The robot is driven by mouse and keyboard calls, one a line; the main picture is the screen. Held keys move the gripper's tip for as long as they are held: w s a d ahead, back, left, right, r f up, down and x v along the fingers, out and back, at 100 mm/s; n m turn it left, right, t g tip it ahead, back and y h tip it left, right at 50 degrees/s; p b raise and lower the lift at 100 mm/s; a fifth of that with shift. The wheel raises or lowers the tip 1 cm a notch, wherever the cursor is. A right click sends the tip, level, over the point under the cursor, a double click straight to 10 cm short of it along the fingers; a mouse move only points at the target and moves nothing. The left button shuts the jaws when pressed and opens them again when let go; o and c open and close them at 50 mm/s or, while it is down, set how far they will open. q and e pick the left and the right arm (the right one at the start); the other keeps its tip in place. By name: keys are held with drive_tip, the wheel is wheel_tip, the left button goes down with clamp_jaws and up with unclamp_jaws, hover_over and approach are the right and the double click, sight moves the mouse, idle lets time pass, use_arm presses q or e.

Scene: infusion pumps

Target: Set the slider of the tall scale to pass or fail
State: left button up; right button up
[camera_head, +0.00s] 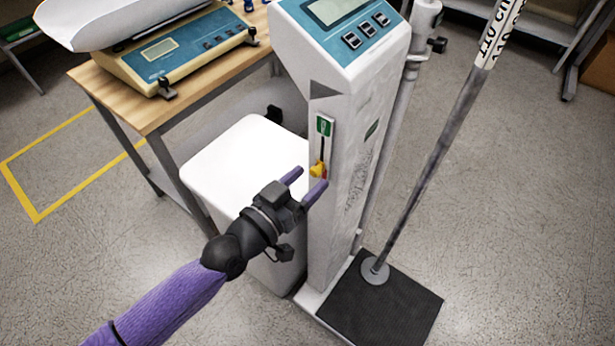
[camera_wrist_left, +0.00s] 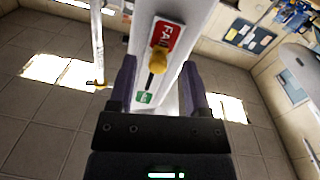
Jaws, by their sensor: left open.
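The tall scale (camera_head: 352,130) stands upright, with a blue display head on top and a slider on its column face. The slider's yellow knob (camera_head: 318,170) is at the lower end of its slot, by the red FAIL label. The green label (camera_head: 324,125) is at the upper end. In the left wrist view the knob (camera_wrist_left: 158,62) overlaps the edge of the red FAIL label (camera_wrist_left: 168,36), and the green label (camera_wrist_left: 144,97) is at the slot's other end. My left gripper (camera_head: 308,183) is open, its purple fingers on either side of the knob, apparently not gripping it. My right gripper is not in view.
A wooden table (camera_head: 210,80) with a baby scale (camera_head: 170,50) stands at the left. A white bin (camera_head: 235,160) is close beside the column, behind my left gripper. A slanted pole (camera_head: 430,150) rises from the black platform (camera_head: 385,305).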

use_arm(q)
drive_tip(key=p+v, duration=0.1)
drive_tip(key=v, duration=0.8)
drive_tip(key=shift+s, duration=0.15)
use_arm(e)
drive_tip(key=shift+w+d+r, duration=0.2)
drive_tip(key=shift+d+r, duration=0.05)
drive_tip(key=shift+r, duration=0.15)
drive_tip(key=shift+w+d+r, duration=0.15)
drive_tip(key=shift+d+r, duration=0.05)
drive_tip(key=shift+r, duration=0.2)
